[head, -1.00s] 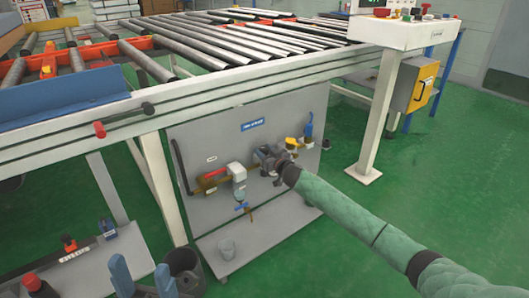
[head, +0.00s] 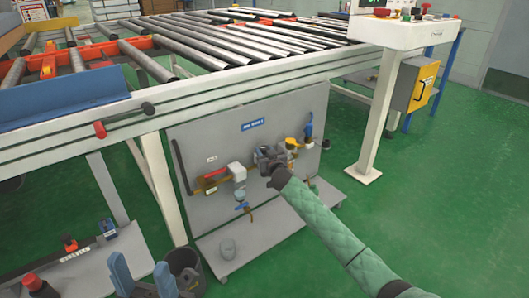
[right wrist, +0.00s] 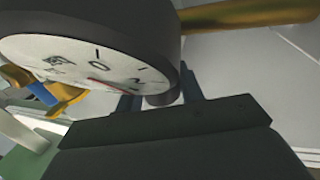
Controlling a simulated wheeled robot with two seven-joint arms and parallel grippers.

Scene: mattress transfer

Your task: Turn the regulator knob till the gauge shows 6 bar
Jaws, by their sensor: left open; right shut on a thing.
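My right gripper (head: 268,158) is at the pipe fittings on the grey panel (head: 205,145), its arm coming from the lower right. In the right wrist view its blue fingers (right wrist: 160,100) are shut around a dark round part, apparently the regulator knob (right wrist: 162,98), mostly hidden behind the gauge and gripper body. The gauge (right wrist: 75,62) has a white face, black rim and red needle. Its face is steeply tilted; 0 and 2 show near the needle, but I cannot read the exact pressure. My left gripper (head: 143,278) is open and empty at the lower left.
Red-handled (head: 213,174), yellow (head: 292,143) and blue (head: 309,128) fittings flank the right gripper. The roller conveyor (head: 185,93) overhangs the panel. Green floor to the right is clear.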

